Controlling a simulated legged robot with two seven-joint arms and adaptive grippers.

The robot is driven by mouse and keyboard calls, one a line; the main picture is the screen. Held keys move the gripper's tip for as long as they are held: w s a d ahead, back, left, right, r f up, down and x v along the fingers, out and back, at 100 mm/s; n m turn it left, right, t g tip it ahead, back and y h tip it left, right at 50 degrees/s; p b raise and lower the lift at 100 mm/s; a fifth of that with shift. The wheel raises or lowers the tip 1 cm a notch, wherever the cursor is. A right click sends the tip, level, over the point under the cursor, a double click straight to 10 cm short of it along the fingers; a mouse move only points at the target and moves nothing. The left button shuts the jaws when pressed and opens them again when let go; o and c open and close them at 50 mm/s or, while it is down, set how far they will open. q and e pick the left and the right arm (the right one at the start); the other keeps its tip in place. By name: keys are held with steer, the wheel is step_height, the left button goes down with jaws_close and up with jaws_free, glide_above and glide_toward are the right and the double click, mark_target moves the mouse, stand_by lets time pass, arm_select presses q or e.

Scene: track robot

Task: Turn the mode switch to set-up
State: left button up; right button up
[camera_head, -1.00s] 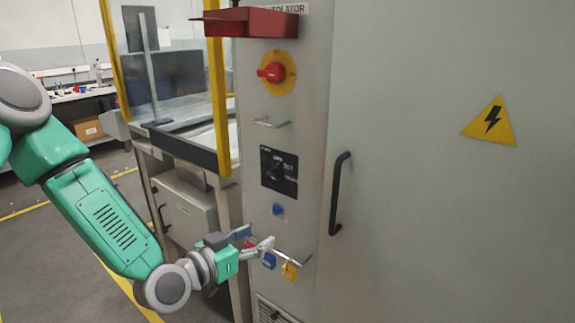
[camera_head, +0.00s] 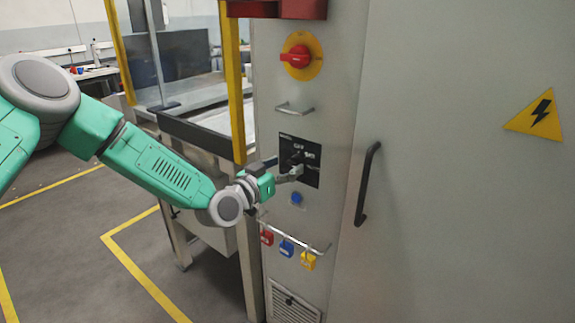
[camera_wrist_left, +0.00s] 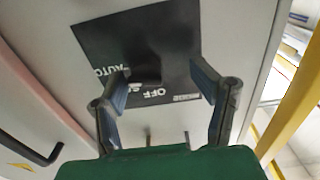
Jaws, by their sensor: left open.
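The mode switch is on a black plate (camera_head: 313,178) on the grey cabinet front, below the red isolator. The plate also shows upside down in the wrist view (camera_wrist_left: 110,40), with "AUTO" and "OFF" legible and another label partly covered. The switch's dark knob (camera_wrist_left: 147,68) shows between my fingers, but its pointing direction is hard to read. My left gripper (camera_head: 284,167) is open at the plate, its fingers on either side of the knob (camera_wrist_left: 160,76). I cannot tell whether they touch it. In the head view the gripper partly hides the switch. My right gripper is not in view.
A red isolator knob (camera_head: 296,57) on a yellow disc and a small handle (camera_head: 294,110) sit above. Below are a blue button (camera_head: 296,198) and a rail with red, blue and yellow padlocks (camera_head: 308,261). A black door handle (camera_head: 367,185) stands out at the right.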

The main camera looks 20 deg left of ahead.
mark_target(299, 163)
arm_select(q)
steer(key=shift+w+a+f, duration=0.1)
steer(key=shift+w+a, duration=0.2)
steer(key=shift+a, duration=0.05)
steer(key=shift+d, duration=0.25)
steer(key=d, duration=0.3)
steer(key=shift+w+d+r, duration=0.15)
steer(key=shift+d+r, duration=0.1)
steer(key=shift+d, duration=0.05)
steer(key=c, duration=0.5)
steer(key=shift+d+r, duration=0.1)
steer(key=c, duration=0.3)
steer(key=shift+a+f, duration=0.25)
steer(key=shift+a, duration=0.5)
jaws_close()
steer(key=shift+a+f, duration=0.1)
steer(key=shift+a, duration=0.3)
steer(key=shift+d, duration=0.55)
steer(key=shift+a, duration=0.3)
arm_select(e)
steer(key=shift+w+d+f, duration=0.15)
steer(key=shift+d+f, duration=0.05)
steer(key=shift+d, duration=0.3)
